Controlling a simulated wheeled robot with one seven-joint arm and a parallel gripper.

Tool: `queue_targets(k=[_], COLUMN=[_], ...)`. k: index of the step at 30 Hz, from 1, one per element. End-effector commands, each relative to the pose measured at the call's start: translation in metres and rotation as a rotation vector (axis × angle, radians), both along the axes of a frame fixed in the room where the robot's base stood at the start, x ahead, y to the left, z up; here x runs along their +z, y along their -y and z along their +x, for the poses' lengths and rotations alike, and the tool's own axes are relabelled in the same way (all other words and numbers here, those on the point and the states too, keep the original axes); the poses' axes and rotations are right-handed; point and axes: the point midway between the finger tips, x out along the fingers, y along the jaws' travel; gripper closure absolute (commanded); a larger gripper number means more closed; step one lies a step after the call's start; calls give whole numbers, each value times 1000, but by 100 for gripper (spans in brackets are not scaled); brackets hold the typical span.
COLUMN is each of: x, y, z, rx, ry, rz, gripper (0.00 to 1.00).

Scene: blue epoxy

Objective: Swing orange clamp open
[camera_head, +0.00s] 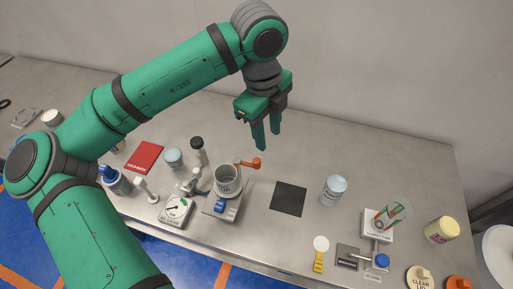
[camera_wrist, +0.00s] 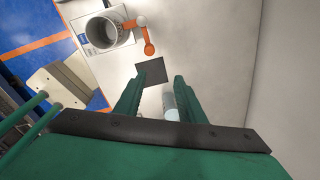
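The orange clamp (camera_head: 250,163) is a short lever with a round knob end. It sticks out to the right from the rim of a grey cylindrical cup (camera_head: 228,180), which stands on a small base with a blue part at its front. The clamp also shows in the wrist view (camera_wrist: 148,38), at the top, beside the cup (camera_wrist: 103,32). My gripper (camera_head: 267,138) is above and behind the clamp, apart from it, with its fingers pointing down. In the wrist view its green fingers (camera_wrist: 159,78) are spread with nothing held between them.
A black square mat (camera_head: 289,199) lies right of the cup, with a pale blue jar (camera_head: 334,189) beyond it. A dial gauge (camera_head: 177,211) and small stand are left of the cup. More labelled items crowd the right front. The bench behind the cup is mostly clear.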

Motion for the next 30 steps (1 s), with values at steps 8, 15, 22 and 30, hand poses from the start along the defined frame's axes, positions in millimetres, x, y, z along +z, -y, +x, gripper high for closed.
queue_targets(k=[8,15,22,30], x=[2,-31,-71,-97], y=[-26,-25,-25,-24], z=[-8,-8,-8,-7], rx=[-6,-7,-6,-7], ry=[-35,-36,-34,-32], rz=[97,97,96,95], gripper=[64,64,64,64])
